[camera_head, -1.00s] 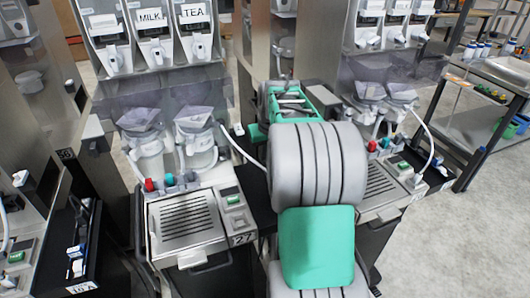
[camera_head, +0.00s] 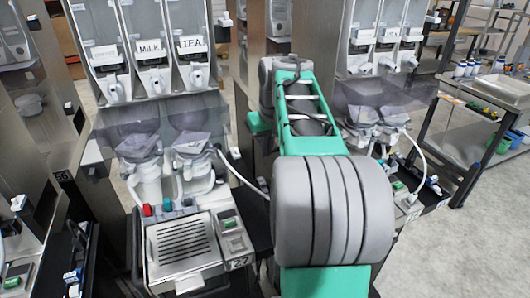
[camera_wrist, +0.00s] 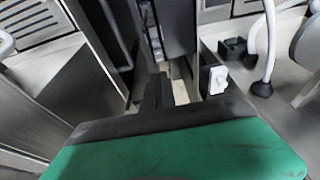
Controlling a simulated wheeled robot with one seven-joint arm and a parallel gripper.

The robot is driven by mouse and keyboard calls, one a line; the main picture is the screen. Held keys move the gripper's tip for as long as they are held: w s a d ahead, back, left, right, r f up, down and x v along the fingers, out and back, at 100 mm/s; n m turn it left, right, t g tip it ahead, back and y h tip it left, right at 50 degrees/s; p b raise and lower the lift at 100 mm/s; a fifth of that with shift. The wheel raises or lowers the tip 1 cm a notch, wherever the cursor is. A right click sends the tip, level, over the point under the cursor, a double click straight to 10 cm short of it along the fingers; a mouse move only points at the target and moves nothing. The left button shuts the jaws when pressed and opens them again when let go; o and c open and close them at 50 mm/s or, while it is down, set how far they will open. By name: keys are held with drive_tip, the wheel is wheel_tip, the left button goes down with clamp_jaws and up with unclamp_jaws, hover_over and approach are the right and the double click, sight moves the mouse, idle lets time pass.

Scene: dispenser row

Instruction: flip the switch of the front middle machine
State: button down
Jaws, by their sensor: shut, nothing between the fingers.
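The machine marked 27 (camera_head: 186,245) stands front and middle in the head view, with MILK and TEA hoppers above its drip tray. A small white switch-like part (camera_head: 235,154) shows at its right side, too small to tell its position. In the wrist view, a white switch-like knob (camera_wrist: 217,79) sits on a grey metal box, right of my gripper. My gripper (camera_wrist: 158,92) shows as dark fingers beyond the green wrist body. It is shut and empty, apart from the knob. In the head view my arm hides the gripper.
Another dispenser (camera_head: 385,60) stands to the right, and part of one (camera_head: 20,245) is at the left edge. A white hose (camera_wrist: 267,50) runs close to the knob's right. A shelf (camera_head: 470,135) with bottles and bins stands far right. Floor at lower right is clear.

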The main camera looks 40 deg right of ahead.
sight(260, 179)
drive_tip(key=shift+t, duration=0.3)
drive_tip(key=x, duration=1.4)
drive_tip(key=shift+w, duration=0.4)
drive_tip(key=shift+d+r, duration=0.15)
drive_tip(key=shift+d, duration=0.05)
